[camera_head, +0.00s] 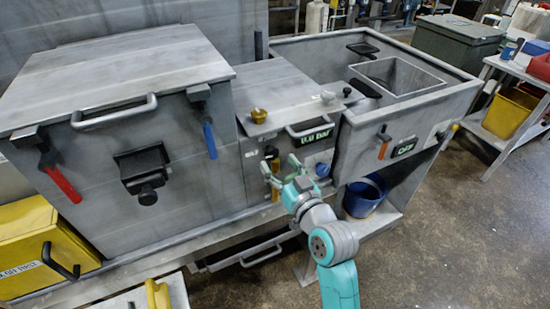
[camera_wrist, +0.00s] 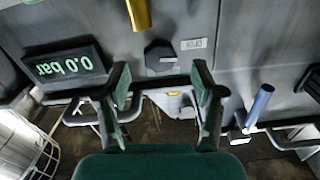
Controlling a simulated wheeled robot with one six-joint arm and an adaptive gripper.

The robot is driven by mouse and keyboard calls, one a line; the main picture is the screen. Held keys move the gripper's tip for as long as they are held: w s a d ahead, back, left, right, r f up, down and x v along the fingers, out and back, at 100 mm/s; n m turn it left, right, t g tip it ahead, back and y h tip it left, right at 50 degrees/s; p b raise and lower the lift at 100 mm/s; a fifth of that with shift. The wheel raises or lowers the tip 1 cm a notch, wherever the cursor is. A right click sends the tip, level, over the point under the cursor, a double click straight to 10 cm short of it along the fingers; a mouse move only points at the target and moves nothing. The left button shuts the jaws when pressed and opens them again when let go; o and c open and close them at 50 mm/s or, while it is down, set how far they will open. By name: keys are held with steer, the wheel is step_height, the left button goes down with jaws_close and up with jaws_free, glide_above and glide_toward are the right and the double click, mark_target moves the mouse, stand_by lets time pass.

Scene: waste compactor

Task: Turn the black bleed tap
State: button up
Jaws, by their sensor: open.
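The black bleed tap (camera_wrist: 160,57) is a dark faceted knob on the grey front panel in the wrist view, beside a small label that appears to read OPEN. In the head view the tap (camera_head: 270,151) is small, on the middle unit's front, just above an orange handle. My gripper (camera_wrist: 162,82) is open and empty. Its two fingers stand apart to either side of the tap in the picture; I cannot tell how far short of it they are. In the head view my gripper (camera_head: 284,172) is in front of the middle unit, close to the orange handle.
The yellow-orange handle (camera_wrist: 138,14) is close to the tap. A blue knob (camera_head: 322,170), a bar handle (camera_head: 310,129) and a blue-handled lever (camera_head: 210,140) are nearby. A blue bucket (camera_head: 364,197) stands below right.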

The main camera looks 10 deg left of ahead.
steer(key=v, duration=0.8)
steer(key=shift+s, duration=0.15)
steer(key=shift+d, duration=0.15)
steer(key=s+d+f+m+h, duration=0.5)
steer(key=s+d+f+h, duration=0.1)
steer(key=s+d+f, duration=0.85)
steer(key=s+d+h, duration=0.2)
steer(key=s, duration=1)
steer(key=s+d+h, duration=0.2)
steer(key=s+d, duration=0.1)
steer(key=s, duration=1)
steer(key=shift+s+r+m, duration=0.15)
steer(key=shift+r+m, duration=0.15)
steer(key=shift+d, duration=0.15)
steer(key=shift+c, duration=0.2)
stand_by(1.3)
